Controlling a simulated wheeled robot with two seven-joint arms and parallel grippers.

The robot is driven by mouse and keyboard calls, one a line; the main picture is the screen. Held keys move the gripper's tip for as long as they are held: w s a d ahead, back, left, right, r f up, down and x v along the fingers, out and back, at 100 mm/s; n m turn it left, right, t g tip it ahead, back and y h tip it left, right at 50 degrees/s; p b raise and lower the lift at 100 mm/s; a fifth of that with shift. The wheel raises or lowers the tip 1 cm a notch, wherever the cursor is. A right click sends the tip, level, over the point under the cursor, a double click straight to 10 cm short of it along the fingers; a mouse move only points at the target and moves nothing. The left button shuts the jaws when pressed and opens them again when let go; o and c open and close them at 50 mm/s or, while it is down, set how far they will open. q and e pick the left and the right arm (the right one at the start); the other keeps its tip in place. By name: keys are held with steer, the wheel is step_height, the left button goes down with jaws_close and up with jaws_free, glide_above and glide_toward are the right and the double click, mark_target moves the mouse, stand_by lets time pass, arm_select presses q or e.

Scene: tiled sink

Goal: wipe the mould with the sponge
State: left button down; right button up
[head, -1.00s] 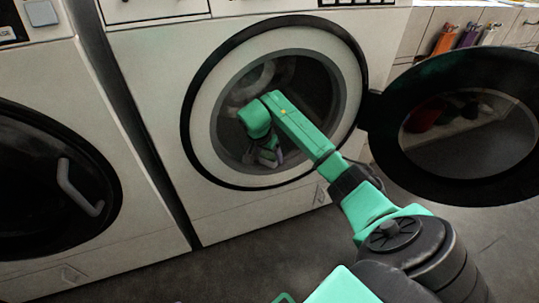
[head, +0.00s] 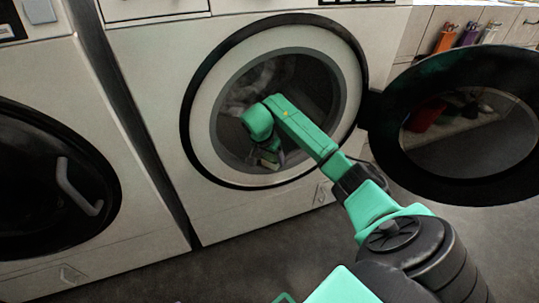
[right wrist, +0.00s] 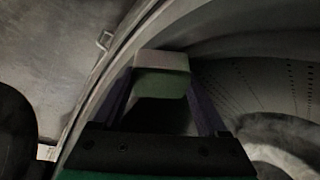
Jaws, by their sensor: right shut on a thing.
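My right arm reaches into the round opening of the washing machine (head: 150,90). Its gripper (head: 268,157) is low inside the opening, near the lower rim. In the right wrist view, the gripper is shut on a sponge (right wrist: 161,62), a block with a pale side and a green side, held between the two fingers. The sponge is close to the curved rim (right wrist: 112,72) of the opening; I cannot tell if it touches. I cannot make out any mould clearly in either view. My left gripper is not in view.
The machine's round black door (head: 385,165) stands open to the right. A second machine with a shut dark door (head: 45,190) is on the left. The perforated drum wall (right wrist: 260,80) and a pale lump (right wrist: 275,135) lie beside the gripper. Colourful bottles (head: 468,34) stand at the back right.

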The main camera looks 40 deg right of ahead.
steer(key=d, duration=0.1)
steer(key=s+d, duration=0.1)
steer(key=shift+d+r+p, duration=0.1)
steer(key=shift+d+p, duration=0.2)
steer(key=shift+s+d, duration=0.3)
steer(key=shift+d, duration=0.55)
steer(key=shift+s+d, duration=0.3)
steer(key=shift+d, duration=0.55)
steer(key=shift+p, duration=0.5)
steer(key=shift+w+a+p, duration=0.25)
steer(key=shift+w+a, duration=0.05)
steer(key=shift+a, duration=0.45)
steer(key=shift+w+a+p, duration=0.25)
steer(key=shift+a, duration=0.45)
steer(key=shift+w+a+f, duration=0.1)
steer(key=shift+w+a, duration=0.1)
steer(key=shift+a, duration=0.45)
steer(key=shift+w+a+f, duration=0.1)
steer(key=shift+w+a, duration=0.1)
steer(key=shift+a, duration=0.4)
steer(key=shift+w+a, duration=0.2)
steer(key=shift+a, duration=0.45)
step_height(320, 180, up, 6)
steer(key=p, duration=0.6)
steer(key=shift+r, duration=0.15)
